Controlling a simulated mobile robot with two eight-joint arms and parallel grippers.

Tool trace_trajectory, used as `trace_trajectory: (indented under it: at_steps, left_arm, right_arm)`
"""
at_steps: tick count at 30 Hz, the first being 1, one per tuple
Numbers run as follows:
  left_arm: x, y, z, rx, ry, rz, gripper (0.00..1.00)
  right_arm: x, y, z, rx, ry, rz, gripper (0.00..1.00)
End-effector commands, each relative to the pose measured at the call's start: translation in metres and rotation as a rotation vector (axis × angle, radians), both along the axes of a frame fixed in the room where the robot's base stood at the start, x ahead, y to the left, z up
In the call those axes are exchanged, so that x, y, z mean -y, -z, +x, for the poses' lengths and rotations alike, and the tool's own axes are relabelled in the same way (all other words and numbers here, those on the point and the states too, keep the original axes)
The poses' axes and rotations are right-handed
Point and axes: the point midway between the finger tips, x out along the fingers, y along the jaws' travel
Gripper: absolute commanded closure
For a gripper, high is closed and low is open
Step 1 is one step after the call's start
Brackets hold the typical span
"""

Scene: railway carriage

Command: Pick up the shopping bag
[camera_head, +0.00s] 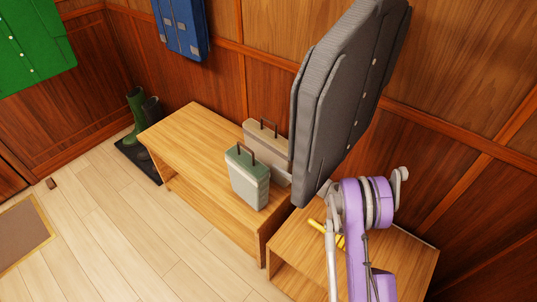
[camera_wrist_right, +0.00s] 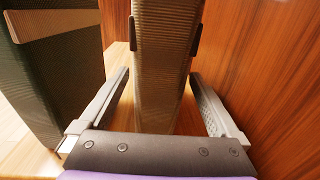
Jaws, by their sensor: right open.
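Two bag-like cases with brown handles stand upright side by side on the wooden bench: a green one (camera_head: 248,178) in front and a beige one (camera_head: 266,141) behind it. I cannot tell for sure which is the shopping bag. In the right wrist view the beige, ribbed bag (camera_wrist_right: 160,90) is seen edge-on between the fingers of my open right gripper (camera_wrist_right: 163,37), one finger on each side. I see no clear grip on it. The green bag (camera_wrist_right: 60,75) stands left of the left finger. In the head view the fingertips are hidden behind the hanging coat. My left gripper is not in view.
A grey coat (camera_head: 345,100) hangs in front of the bench's right end. A second bench (camera_head: 410,262) bears a yellow object (camera_head: 327,232). Boots (camera_head: 140,115) stand on a dark mat at the far left. The wooden wall runs close behind the bags; the floor in front is clear.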

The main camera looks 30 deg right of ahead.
Motion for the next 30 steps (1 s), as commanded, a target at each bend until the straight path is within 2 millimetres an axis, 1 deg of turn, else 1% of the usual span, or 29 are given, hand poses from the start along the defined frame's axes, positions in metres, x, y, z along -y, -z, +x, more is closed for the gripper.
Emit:
trace_trajectory:
  at_steps: [6, 9, 12, 17, 20, 24, 26, 27, 29, 30]
  left_arm:
    - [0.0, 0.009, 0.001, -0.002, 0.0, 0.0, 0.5]
    - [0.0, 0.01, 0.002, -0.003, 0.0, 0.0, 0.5]
    - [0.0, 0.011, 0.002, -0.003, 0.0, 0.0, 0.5]
    - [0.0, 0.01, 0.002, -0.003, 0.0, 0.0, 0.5]
    - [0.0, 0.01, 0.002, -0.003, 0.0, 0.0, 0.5]
    - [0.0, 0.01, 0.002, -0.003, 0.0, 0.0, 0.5]
    - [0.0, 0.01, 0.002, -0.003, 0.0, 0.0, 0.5]
    - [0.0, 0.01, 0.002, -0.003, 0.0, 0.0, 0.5]
    - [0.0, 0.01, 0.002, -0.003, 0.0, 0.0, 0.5]
    - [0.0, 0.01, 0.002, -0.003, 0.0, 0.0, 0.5]
  right_arm:
    - [-0.013, 0.003, 0.032, 0.0, -0.003, 0.001, 0.03]
    - [-0.015, 0.003, 0.04, 0.0, -0.002, 0.001, 0.03]
    - [-0.016, 0.002, 0.044, 0.0, -0.001, 0.0, 0.03]
    - [-0.016, 0.002, 0.043, 0.0, -0.001, 0.0, 0.03]
    - [-0.016, 0.002, 0.043, 0.0, -0.001, 0.0, 0.19]
    - [-0.016, 0.002, 0.043, 0.0, -0.001, 0.0, 0.44]
    - [-0.016, 0.002, 0.043, 0.0, -0.001, 0.0, 0.55]
    - [-0.016, 0.002, 0.043, 0.0, -0.001, 0.0, 0.62]
    - [-0.016, 0.002, 0.043, 0.0, -0.001, 0.0, 0.73]
    - [-0.016, 0.002, 0.043, 0.0, -0.001, 0.0, 0.8]
